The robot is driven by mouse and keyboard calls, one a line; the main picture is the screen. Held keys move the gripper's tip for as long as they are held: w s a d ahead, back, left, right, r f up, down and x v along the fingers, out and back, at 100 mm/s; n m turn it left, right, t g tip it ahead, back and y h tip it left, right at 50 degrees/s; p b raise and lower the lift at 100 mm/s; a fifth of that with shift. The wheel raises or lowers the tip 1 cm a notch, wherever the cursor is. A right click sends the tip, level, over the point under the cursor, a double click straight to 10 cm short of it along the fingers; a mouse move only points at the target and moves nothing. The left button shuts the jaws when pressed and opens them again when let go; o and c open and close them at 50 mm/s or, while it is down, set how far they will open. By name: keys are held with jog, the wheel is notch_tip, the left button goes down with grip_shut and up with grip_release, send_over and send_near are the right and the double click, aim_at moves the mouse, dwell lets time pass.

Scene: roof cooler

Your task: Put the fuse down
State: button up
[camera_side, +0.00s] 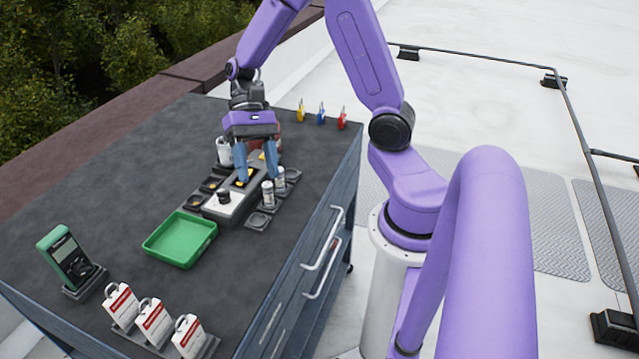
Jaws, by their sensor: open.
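My gripper (257,176) points down over the grey device block (234,196) at the middle of the workbench. Its two blue-grey fingers are apart, and I see nothing held between them. Two white cylinders that look like fuses stand upright just to the right of the block: one nearer the camera (267,194) and one behind it (280,181). The right fingertip is close to them in the picture; whether it touches either cannot be told. The block has a white face with a black knob (223,196) and yellow parts. The fingers hide some of it.
A green tray (181,240) lies in front. A green meter (68,259) and several red-and-white tags (153,322) stand at the near left. A white container (224,151) is behind the block. Small coloured padlocks (321,114) line the back edge. The bench's left side is clear.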

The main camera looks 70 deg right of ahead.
jog(key=s+a+r+n+t+h, duration=0.1)
jog(key=s+a+n+t+h, duration=0.1)
jog(key=s+n, duration=0.5)
jog(key=s+a+r+n+t+h, duration=0.2)
jog(key=s+n, duration=0.5)
jog(key=n, duration=0.4)
jog(key=t+h, duration=0.1)
jog(key=h, duration=0.1)
jog(key=shift+s+a+n+t+h, duration=0.25)
jog(key=shift+s+n+t+h, duration=0.05)
jog(key=shift+h, duration=0.1)
dwell(0.6)
